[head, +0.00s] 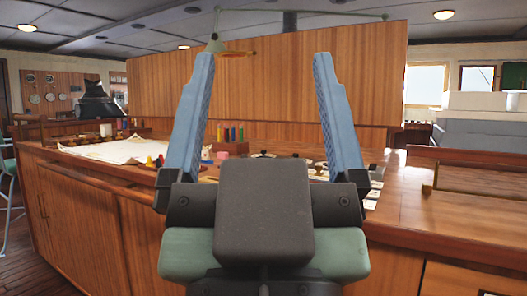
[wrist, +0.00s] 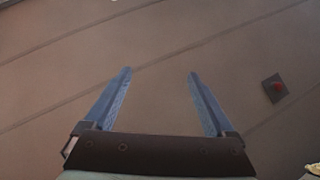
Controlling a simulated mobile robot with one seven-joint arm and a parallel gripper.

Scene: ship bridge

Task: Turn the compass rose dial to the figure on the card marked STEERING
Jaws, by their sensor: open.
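My gripper (head: 265,56) is open and empty, its two blue fingers pointing up in the head view. It also shows in the wrist view (wrist: 160,73), over a brown surface with seams. Small round dark-and-pale items (head: 263,155) lie on the counter behind my gripper, mostly hidden by it. I cannot tell whether the compass rose dial is among them. Several small pale cards (head: 375,184) lie at the right of my gripper. Their writing is too small to read, so I cannot tell which is marked STEERING.
The wooden counter (head: 440,212) spans the view, with a tall wooden panel (head: 265,90) behind. A chart (head: 105,150) lies at left, near coloured upright items (head: 230,134). A wooden rail (head: 480,158) stands at right. A dark square with a red spot (wrist: 275,88) shows in the wrist view.

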